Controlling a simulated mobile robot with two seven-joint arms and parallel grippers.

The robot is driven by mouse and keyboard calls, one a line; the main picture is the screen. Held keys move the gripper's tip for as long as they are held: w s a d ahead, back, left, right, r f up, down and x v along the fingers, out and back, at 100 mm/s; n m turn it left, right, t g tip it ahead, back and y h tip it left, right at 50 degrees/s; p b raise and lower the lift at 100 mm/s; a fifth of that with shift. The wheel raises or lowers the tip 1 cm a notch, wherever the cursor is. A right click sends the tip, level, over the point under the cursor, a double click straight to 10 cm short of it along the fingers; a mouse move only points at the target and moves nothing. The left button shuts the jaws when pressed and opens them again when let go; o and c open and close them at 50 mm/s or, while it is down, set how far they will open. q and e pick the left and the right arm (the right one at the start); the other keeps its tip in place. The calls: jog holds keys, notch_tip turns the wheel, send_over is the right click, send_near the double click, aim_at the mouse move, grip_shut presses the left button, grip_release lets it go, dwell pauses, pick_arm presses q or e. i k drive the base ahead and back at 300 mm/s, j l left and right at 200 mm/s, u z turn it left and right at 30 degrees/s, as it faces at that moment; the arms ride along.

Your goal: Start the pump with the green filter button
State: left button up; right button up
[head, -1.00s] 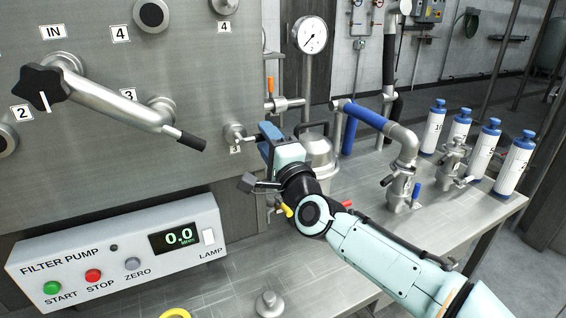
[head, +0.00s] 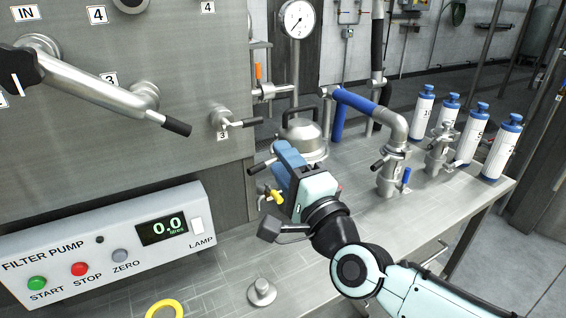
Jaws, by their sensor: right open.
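The filter pump box (head: 105,262) is a white panel at the lower left. Its green START button (head: 37,283) is at the left end, with the red STOP button (head: 79,269) and grey ZERO button (head: 120,256) to its right. The display (head: 163,228) reads 0.0 litres. A white LAMP switch (head: 197,226) is at the right end. My right gripper (head: 284,162) is open, right of the pump box and well apart from the buttons. Nothing shows in its jaws. My left gripper is not in view.
The steel panel above carries a long spout (head: 100,92) and a small lever valve (head: 236,122). A yellow ring (head: 164,309) and a metal knob (head: 261,291) are on the bench in front. A steel vessel (head: 301,138) and blue-capped bottles (head: 422,110) stand farther right.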

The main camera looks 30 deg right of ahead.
aim_at(35, 283)
jog(key=k, duration=1)
